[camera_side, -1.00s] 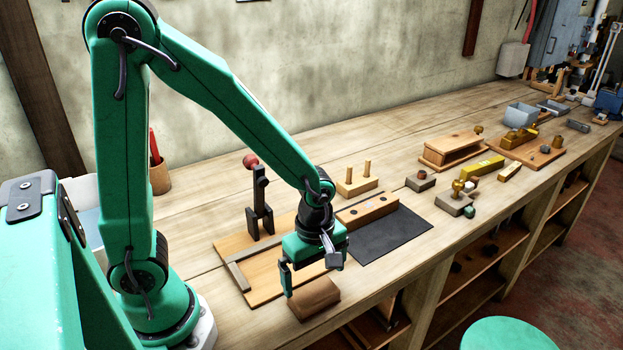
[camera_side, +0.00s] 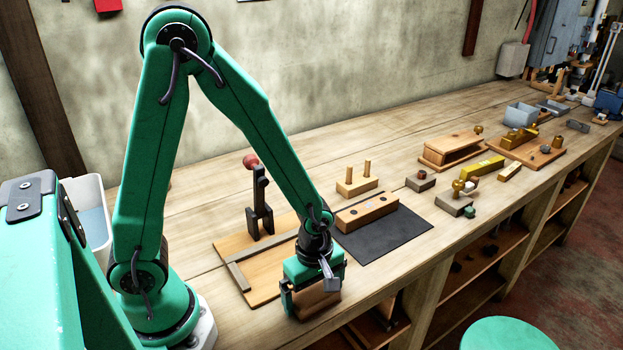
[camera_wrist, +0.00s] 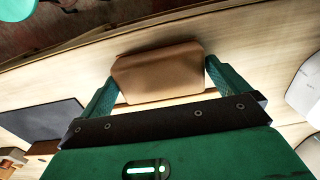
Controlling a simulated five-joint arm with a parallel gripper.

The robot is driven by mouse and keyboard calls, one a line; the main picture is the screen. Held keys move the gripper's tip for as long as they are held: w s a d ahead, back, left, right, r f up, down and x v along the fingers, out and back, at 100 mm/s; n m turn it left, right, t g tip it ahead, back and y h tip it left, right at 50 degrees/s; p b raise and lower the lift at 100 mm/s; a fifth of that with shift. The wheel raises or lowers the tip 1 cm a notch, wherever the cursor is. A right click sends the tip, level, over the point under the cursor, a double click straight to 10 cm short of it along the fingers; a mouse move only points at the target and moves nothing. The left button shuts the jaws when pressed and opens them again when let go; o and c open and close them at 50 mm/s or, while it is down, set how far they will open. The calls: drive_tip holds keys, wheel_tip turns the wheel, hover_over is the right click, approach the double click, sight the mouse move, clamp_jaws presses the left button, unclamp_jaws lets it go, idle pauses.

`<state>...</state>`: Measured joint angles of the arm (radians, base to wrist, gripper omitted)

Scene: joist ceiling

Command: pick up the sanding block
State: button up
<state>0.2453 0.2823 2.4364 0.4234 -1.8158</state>
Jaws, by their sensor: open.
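The sanding block is a brown block (camera_side: 317,299) near the front edge of the bench. My gripper (camera_side: 314,301) is lowered over it, with its palm hiding the block's upper part in the side view. In the wrist view the block (camera_wrist: 158,73) lies between the two green fingers of my open gripper (camera_wrist: 160,84). One finger is on each side of it. A narrow gap shows at the left finger, and the right finger is very close to the block; I cannot tell whether it touches.
A wooden board (camera_side: 232,258) with a black upright clamp (camera_side: 260,205) is behind my gripper. A dark mat (camera_side: 395,238) and a wooden block with holes (camera_side: 367,213) are to the right. A block with two pegs (camera_side: 357,183) stands further back. The bench's front edge is close.

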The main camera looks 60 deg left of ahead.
sight(315, 292)
drive_tip(key=shift+f, duration=0.2)
idle(0.4)
drive_tip(key=c, duration=0.7)
drive_tip(key=shift+c, duration=0.2)
drive_tip(key=shift+r, duration=0.15)
drive_tip(key=shift+r, duration=1.95)
drive_tip(key=s+d+r, duration=0.6)
drive_tip(key=s+d, duration=0.2)
drive_tip(key=shift+d+r, duration=0.15)
drive_tip(key=shift+r, duration=0.25)
drive_tip(key=shift+s, duration=0.15)
